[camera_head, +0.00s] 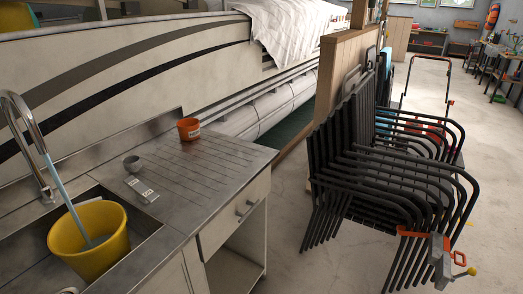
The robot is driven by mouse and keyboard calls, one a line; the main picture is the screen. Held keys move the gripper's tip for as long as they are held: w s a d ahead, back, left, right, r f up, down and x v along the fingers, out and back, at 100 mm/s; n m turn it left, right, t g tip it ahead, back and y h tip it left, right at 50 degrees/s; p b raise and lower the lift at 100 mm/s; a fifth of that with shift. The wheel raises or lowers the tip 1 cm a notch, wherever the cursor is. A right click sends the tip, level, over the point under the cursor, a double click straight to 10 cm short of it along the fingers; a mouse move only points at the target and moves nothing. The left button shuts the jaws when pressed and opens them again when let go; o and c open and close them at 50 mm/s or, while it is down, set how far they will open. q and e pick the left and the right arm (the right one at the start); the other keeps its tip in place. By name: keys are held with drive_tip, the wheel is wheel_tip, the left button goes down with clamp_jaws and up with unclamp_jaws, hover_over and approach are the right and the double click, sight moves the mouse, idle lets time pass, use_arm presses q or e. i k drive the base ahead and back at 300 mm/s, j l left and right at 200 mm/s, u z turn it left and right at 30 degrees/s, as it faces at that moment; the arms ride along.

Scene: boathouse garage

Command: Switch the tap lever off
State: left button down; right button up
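A chrome gooseneck tap (35,128) stands at the left edge of the metal sink unit (190,167). A pale blue stream of water (65,195) runs from its spout area down into a yellow bucket (97,262) in the sink basin. The tap's lever cannot be made out clearly; the tap body near the basin is only partly visible at the left. Neither of my grippers shows in the head view.
Floor (300,255) is clear between sink unit and chairs.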

sight(141, 188)
drive_tip(key=u, duration=1.35)
